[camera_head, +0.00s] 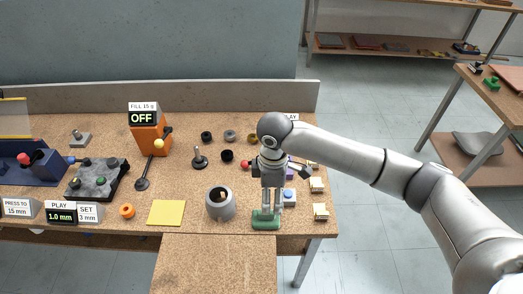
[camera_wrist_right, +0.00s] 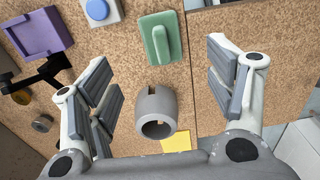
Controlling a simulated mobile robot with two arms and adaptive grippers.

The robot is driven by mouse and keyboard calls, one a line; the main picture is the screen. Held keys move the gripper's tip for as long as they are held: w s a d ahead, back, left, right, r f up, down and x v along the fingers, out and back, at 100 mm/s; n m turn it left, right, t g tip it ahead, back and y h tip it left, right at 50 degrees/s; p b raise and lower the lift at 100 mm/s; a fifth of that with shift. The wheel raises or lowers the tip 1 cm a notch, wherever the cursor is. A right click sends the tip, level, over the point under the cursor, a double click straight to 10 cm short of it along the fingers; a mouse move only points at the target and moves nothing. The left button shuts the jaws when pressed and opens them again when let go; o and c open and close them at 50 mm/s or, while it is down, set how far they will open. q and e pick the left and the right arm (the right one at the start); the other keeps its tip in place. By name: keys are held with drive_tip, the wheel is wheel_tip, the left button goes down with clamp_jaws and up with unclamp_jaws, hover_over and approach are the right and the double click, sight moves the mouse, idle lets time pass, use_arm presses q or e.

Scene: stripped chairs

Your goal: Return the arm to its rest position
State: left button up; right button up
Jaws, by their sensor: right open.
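My right arm reaches in from the right of the head view, bent over the table. My right gripper (camera_head: 265,212) points down at the table's right part. In the wrist view the right gripper (camera_wrist_right: 160,95) is open, its two padded fingers wide apart with nothing held between them. A green block with a raised ridge (camera_wrist_right: 160,38) lies on the table beyond the fingertips; in the head view it shows just below the gripper (camera_head: 265,224). A grey hollow cylinder (camera_wrist_right: 156,112) stands beside it. I do not see my left gripper.
The cork-topped table (camera_head: 185,185) holds a yellow sheet (camera_head: 166,213), an orange FILL box reading OFF (camera_head: 150,138), a blue button block (camera_head: 289,197), a purple holder (camera_wrist_right: 38,34) and several dark rings. A lower cork board (camera_head: 215,265) extends in front. Open floor lies right of the table.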

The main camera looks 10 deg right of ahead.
drive_tip(key=shift+f, duration=0.1)
drive_tip(key=s+a+f+m+t+y, duration=0.2)
drive_tip(key=s+a+f+m+y, duration=0.15)
drive_tip(key=s+a, duration=0.55)
drive_tip(key=s+d+f+m+t+h, duration=0.1)
drive_tip(key=s+d+m+h, duration=0.1)
drive_tip(key=s+d+m, duration=0.45)
drive_tip(key=s+d+f+m+t+h, duration=0.1)
drive_tip(key=s+d+m, duration=0.3)
drive_tip(key=s+d, duration=0.55)
wheel_tip(320, 180, down, 26)
drive_tip(key=w+d+g, duration=0.2)
drive_tip(key=s+d+f+g+b, duration=0.1)
drive_tip(key=s+d+f, duration=0.2)
drive_tip(key=s+f, duration=1.4)
drive_tip(key=shift+d+f+n+b, duration=0.15)
drive_tip(key=shift+f+n+b, duration=0.25)
drive_tip(key=shift+f, duration=0.15)
